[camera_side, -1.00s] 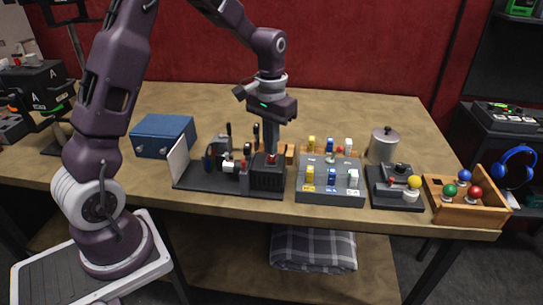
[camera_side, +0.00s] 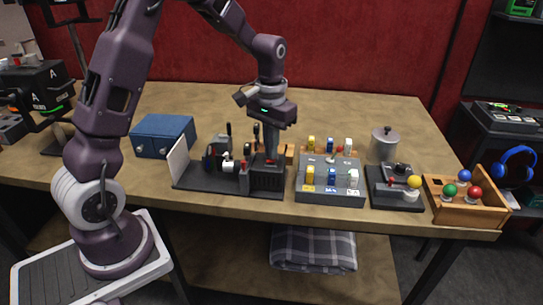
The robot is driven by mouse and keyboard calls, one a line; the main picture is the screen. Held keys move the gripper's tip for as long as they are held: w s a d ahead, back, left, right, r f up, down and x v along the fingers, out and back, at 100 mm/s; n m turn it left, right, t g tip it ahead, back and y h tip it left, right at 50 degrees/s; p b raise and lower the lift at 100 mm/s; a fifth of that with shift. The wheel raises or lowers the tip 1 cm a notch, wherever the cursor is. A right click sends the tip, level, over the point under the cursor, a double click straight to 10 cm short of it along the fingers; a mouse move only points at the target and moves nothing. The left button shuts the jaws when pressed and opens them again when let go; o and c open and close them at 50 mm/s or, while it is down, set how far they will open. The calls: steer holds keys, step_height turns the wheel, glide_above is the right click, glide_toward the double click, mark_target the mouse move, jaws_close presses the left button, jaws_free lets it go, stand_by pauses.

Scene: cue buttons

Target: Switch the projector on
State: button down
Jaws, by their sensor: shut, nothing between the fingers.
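The projector set stands on a dark base (camera_side: 205,183) at the middle left of the table. It has a small white screen (camera_side: 178,160) at its left end, a dark projector with a pale lens (camera_side: 228,165), and a black ribbed box (camera_side: 266,180) at its right end. A little red shows on top of the box, mostly hidden by my gripper. My gripper (camera_side: 269,157) is shut and empty, pointing straight down at the top of the box. I cannot tell whether it touches the red part.
A grey panel (camera_side: 330,194) with yellow, blue and white knobs stands just right. Further right are a black joystick unit (camera_side: 393,190), a metal pot (camera_side: 384,145) and a wooden tray (camera_side: 466,213) with coloured balls. A blue box (camera_side: 163,135) is at left. The table's back is clear.

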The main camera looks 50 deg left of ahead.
steer(key=shift+f, duration=0.4)
steer(key=shift+r, duration=3.55)
steer(key=s+d+r+m+t, duration=0.1)
steer(key=s+d+r+t, duration=0.2)
steer(key=s+d+r, duration=0.5)
steer(key=s+d+m+t, duration=0.2)
steer(key=s, duration=1.4)
steer(key=shift+d+r+t, duration=0.15)
steer(key=shift+d+t, duration=0.05)
steer(key=shift+t, duration=0.1)
